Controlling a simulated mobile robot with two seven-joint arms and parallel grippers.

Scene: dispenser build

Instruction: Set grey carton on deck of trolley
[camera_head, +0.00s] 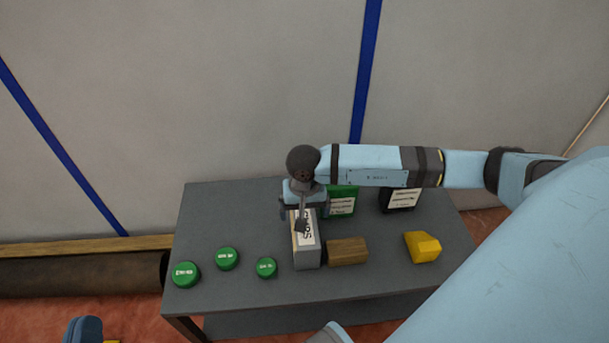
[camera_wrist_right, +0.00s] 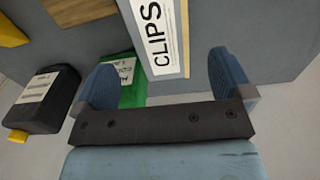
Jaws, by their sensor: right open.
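The grey carton (camera_head: 306,254), with a white label reading CLIPS, stands on the grey table; its label also shows in the right wrist view (camera_wrist_right: 160,35). My right gripper (camera_head: 303,207) is over the carton. In the right wrist view its fingers (camera_wrist_right: 166,80) are apart, with the carton's label seen between and beyond them; I cannot tell whether they touch it. I cannot pick out a trolley for certain.
The grey table (camera_head: 230,295) also holds several green round tins (camera_head: 227,258), a brown block (camera_head: 347,251) right beside the carton, a yellow block (camera_head: 422,246), a green box (camera_head: 342,200) and a black box (camera_head: 400,199). A wall stands behind.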

